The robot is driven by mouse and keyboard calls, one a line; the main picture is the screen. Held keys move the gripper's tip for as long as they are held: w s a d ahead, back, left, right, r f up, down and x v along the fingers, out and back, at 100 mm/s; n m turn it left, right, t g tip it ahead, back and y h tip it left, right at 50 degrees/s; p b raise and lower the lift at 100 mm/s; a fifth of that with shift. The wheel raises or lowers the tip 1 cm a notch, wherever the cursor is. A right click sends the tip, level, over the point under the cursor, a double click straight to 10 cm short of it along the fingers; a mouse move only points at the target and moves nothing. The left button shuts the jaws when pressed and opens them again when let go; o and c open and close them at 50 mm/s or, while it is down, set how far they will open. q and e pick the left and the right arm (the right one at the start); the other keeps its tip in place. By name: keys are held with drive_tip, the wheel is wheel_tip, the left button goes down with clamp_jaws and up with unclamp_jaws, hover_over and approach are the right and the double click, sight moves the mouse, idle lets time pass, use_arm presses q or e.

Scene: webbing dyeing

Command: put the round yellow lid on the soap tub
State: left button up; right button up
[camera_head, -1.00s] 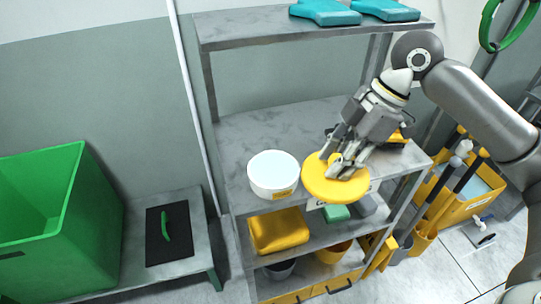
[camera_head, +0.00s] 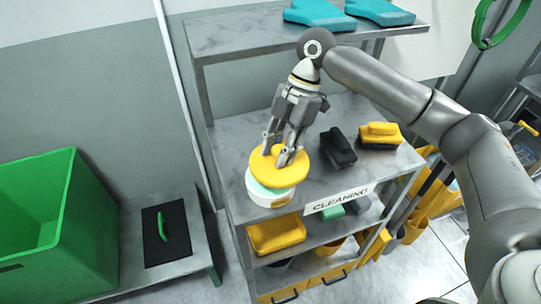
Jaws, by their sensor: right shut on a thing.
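The round yellow lid (camera_head: 272,178) is held by my right gripper (camera_head: 281,160), which is shut on it from above. The lid is over the white soap tub (camera_head: 257,194), which stands at the front left of the grey shelf. A pale green strip of the tub's inside shows at the near side, below the lid's edge. The lid hides most of the tub's opening. I cannot tell whether the lid touches the rim. My left gripper is not in view.
A black brush (camera_head: 338,148) and a yellow brush (camera_head: 380,134) stand to the right on the same shelf (camera_head: 335,185). Teal items (camera_head: 320,14) lie on the upper shelf. A large green bin (camera_head: 60,230) stands at left. The shelf between tub and brushes is clear.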

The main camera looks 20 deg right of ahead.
sight(271, 163)
drive_tip(key=shift+w+a+f, duration=0.25)
drive_tip(key=shift+a+f, duration=0.05)
drive_tip(key=shift+f, duration=0.2)
drive_tip(key=shift+w+a+f, duration=0.25)
drive_tip(key=shift+f, duration=0.2)
drive_tip(key=f+p, duration=0.2)
drive_tip(key=f, duration=0.1)
drive_tip(key=shift+w+a+f+p, duration=0.1)
drive_tip(key=shift+w+a+p, duration=0.1)
drive_tip(key=shift+p, duration=0.1)
drive_tip(key=shift+f, duration=0.3)
drive_tip(key=shift+f, duration=0.15)
drive_tip(key=o, duration=1)
